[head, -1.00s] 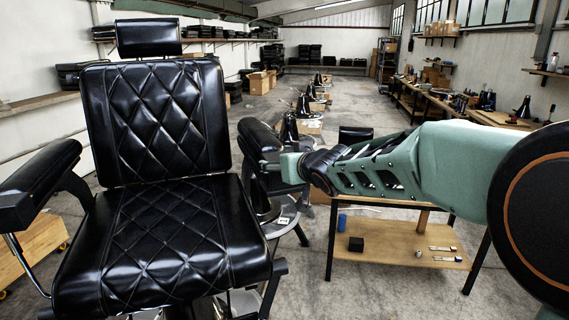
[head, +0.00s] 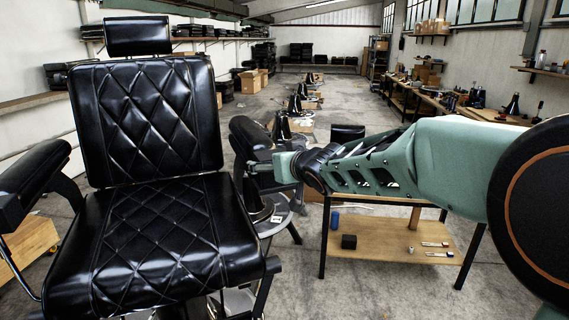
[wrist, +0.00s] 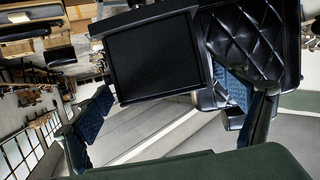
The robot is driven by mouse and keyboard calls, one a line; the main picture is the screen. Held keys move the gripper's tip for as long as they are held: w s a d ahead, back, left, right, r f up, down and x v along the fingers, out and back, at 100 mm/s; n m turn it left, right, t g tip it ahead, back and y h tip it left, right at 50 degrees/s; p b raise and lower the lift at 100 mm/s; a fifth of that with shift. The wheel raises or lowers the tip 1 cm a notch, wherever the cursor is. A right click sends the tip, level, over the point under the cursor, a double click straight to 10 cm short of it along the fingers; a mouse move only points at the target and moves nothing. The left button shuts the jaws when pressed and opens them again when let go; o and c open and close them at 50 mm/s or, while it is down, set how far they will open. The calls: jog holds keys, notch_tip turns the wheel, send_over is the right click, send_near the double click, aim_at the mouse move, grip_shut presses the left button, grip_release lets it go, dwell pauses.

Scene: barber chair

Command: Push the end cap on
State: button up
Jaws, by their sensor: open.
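The black padded chair (head: 150,200) stands at the left in the head view. Its right armrest (head: 250,143) ends close to my gripper (head: 254,168). In the wrist view my gripper (wrist: 172,112) is open, with one blue-padded finger on each side. A dark, flat, square-edged face (wrist: 155,60) fills the space beyond and partly between the fingers; it seems to be the armrest's end. I cannot tell whether a separate end cap sits on it, or whether the fingers touch it.
A table with a wooden lower shelf (head: 390,238) stands under my arm, with a black block (head: 349,242), a blue cylinder (head: 335,221) and small metal parts on it. Several chair bases stand in a row behind. The central floor beyond them is open.

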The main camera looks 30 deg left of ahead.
jog(key=v, duration=1.1)
jog(key=shift+d, duration=0.15)
